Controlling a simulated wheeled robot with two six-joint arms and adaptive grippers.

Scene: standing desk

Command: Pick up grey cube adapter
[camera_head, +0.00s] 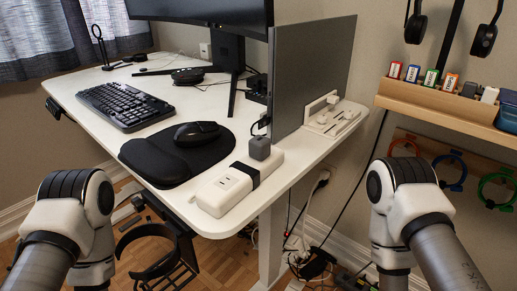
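The grey cube adapter (260,148) is a small dark grey block near the right front part of the desk. It sits at the far end of a long white power strip (222,192), beside a black band that wraps the strip. Whether it is plugged in or only resting there, I cannot tell. Parts of my left and right arms show at the lower left and lower right, but neither gripper can be made out. Nothing covers the cube from this view.
A black mouse (197,132) on a wrist-rest pad (160,160) lies left of the strip. A grey upright panel (312,75) stands behind the cube. A keyboard (122,104) and monitor (205,14) are farther back. A wooden shelf (440,98) is at right.

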